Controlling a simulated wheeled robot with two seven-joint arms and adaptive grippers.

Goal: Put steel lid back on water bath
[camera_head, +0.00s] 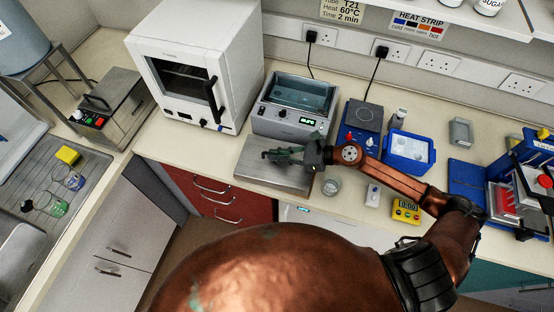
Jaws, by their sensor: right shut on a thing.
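The water bath (283,123) is a grey box with a lit display, standing open on the bench against the wall, with bluish water in its tank. The steel lid (262,177) is a flat square plate right in front of the bath, near the bench's front edge. My right gripper (275,155), reaching in from the right, lies over the lid's far part and is shut on it. The gripped part is hidden, and I cannot tell whether the lid touches the bench. My left gripper is not in view.
A white oven (180,48) stands left of the bath. A dark-topped blue device (362,117) and a blue tub (397,158) stand to the right. A small glass beaker (331,186) is just right of the lid, with a yellow timer (406,211) farther right.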

